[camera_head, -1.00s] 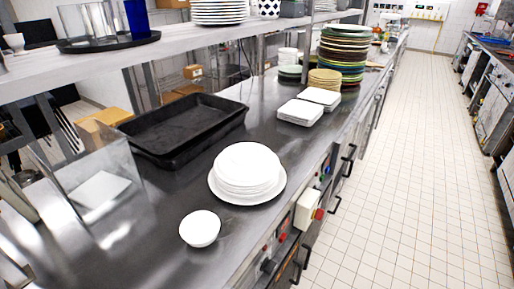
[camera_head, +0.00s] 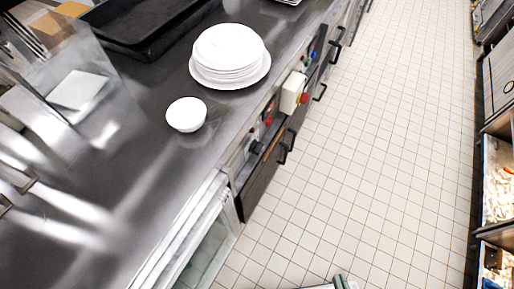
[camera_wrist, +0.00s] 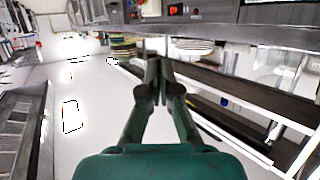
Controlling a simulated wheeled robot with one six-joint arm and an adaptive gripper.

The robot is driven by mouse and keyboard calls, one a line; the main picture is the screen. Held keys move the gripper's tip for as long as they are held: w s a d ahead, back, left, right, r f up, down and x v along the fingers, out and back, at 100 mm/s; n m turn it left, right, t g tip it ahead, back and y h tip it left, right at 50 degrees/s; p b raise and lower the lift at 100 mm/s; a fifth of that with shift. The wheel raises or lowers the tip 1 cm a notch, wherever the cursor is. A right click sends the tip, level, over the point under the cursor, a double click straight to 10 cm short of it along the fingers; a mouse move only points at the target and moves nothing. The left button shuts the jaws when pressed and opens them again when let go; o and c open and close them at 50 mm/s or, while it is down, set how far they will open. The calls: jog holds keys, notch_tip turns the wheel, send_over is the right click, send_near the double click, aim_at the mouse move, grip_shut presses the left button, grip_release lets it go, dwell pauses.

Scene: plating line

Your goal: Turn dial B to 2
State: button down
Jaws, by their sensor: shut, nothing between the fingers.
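The front panel below the counter carries a black dial (camera_head: 255,147) in the head view. Its letter and number marks are too small to read, so I cannot tell whether it is dial B or where it points. Red controls (camera_head: 268,121) sit farther along the same panel. In the wrist view my gripper (camera_wrist: 157,88) is shut and empty, held over the floor apart from the panel. A red-lit switch (camera_wrist: 176,10) shows on a panel at the top of the wrist view. In the head view only a small teal part of my arm shows at the bottom edge.
A cream box (camera_head: 293,91) with a red button juts from the panel. Black handles (camera_head: 287,147) stick out beside the dial. A white bowl (camera_head: 186,114) and stacked white plates (camera_head: 229,54) stand on the counter (camera_head: 130,165). The tiled aisle floor (camera_head: 380,140) is clear.

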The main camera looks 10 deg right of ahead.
jog(key=c, duration=1.5)
grip_release()
jog(key=shift+f, duration=0.1)
jog(key=shift+c, duration=0.2)
jog(key=o, duration=1.1)
jog(key=f+m, duration=0.1)
jog(key=f, duration=0.1)
jog(key=w+f+m, duration=0.1)
jog(key=f, duration=0.1)
jog(key=f+m+g, duration=0.1)
jog(key=f, duration=0.1)
jog(key=shift+w+d+f, duration=0.3)
jog(key=shift+w, duration=0.1)
jog(key=shift+c, duration=0.2)
jog(key=m+g+y, duration=0.3)
jog(key=m+y, duration=1.2)
jog(key=m, duration=0.7)
send_near(262, 149)
jog(key=x, duration=1.1)
jog(key=shift+s+r, duration=0.1)
jog(key=shift+r, duration=0.1)
